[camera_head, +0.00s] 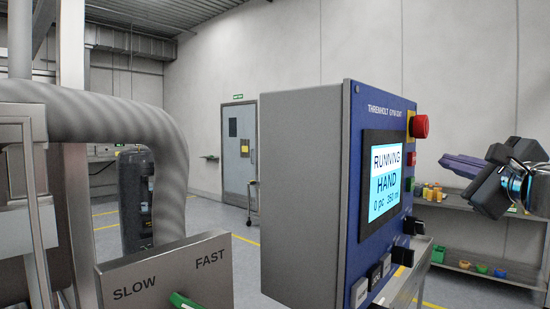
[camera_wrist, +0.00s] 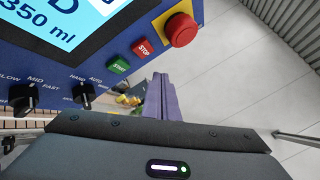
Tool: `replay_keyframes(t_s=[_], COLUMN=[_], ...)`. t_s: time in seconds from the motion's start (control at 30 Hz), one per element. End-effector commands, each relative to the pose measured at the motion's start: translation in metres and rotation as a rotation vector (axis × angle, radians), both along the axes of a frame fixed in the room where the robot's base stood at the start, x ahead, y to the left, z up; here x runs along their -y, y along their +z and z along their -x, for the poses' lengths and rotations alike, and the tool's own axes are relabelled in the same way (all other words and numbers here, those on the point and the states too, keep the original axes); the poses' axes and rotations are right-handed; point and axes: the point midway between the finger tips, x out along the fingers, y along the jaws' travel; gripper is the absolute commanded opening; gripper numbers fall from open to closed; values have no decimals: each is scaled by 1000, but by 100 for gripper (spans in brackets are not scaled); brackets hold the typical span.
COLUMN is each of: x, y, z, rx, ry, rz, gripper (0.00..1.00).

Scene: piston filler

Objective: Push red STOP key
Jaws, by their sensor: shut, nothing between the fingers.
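The red STOP key (camera_head: 411,158) is on the blue front panel of the control box, between the red mushroom button (camera_head: 421,126) above and the green START key (camera_head: 409,184) below. In the wrist view the STOP key (camera_wrist: 143,48) is in plain sight with its label readable. My gripper (camera_head: 443,160) is to the right of the panel, its purple fingers shut and empty, pointing toward the keys. In the wrist view its fingertips (camera_wrist: 159,78) appear below and right of the STOP key. A gap separates them from the panel in the head view.
The screen (camera_head: 384,185) reads RUNNING, HAND, 0 pc, 350 ml. Black selector knobs (camera_wrist: 84,95) sit below the keys. The mushroom button stands out on a yellow plate (camera_wrist: 160,22). A shelf with coloured items (camera_head: 490,262) stands behind my arm.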

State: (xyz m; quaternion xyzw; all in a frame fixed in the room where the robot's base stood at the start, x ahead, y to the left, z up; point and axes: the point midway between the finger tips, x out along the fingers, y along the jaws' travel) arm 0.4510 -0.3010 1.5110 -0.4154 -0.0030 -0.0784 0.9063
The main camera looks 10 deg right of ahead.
Motion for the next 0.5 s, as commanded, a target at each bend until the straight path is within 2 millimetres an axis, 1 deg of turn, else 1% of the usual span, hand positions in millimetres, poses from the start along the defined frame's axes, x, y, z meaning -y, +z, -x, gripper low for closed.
replay_keyframes(t_s=[0.03, 0.2, 0.37, 0.5], x=[-5, -14, -19, -20], y=[0, 0, 0, 0], z=[-5, -18, -24, -26], rx=[0, 0, 1, 0], ry=[3, 3, 1, -1], rz=[0, 0, 0, 0], gripper=[0, 0, 0, 0])
